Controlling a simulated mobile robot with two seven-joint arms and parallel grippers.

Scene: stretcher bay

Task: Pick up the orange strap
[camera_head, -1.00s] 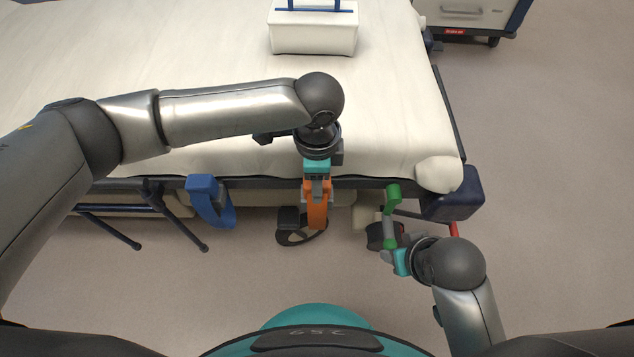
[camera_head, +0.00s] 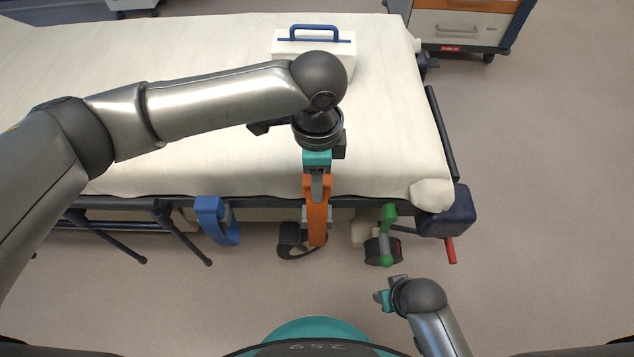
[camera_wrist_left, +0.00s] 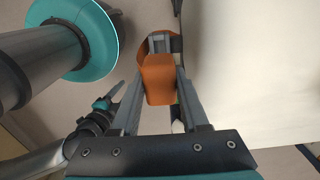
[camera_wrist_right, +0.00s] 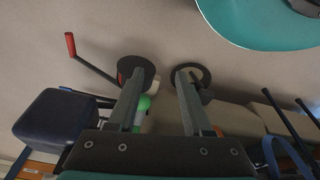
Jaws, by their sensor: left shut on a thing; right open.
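The orange strap (camera_head: 317,222) hangs from my left gripper (camera_head: 317,185) at the near side of the stretcher. Its upper part reaches above the side rail in the head view. In the left wrist view the strap (camera_wrist_left: 158,82) sits between the fingers of my left gripper (camera_wrist_left: 160,60), which is shut on it. I cannot tell whether the strap still touches the rail. My right gripper (camera_head: 382,297) is open and empty, in front of the stretcher and apart from it. Its spread fingers (camera_wrist_right: 160,90) show in the right wrist view.
A blue strap (camera_head: 217,222) hangs on the rail (camera_head: 265,202) to the left, a green piece (camera_head: 388,240) to the right. A white case (camera_head: 345,60) stands on the stretcher mattress (camera_head: 225,155). A red-ended crank (camera_head: 450,250) juts out near the corner. Floor to the right is clear.

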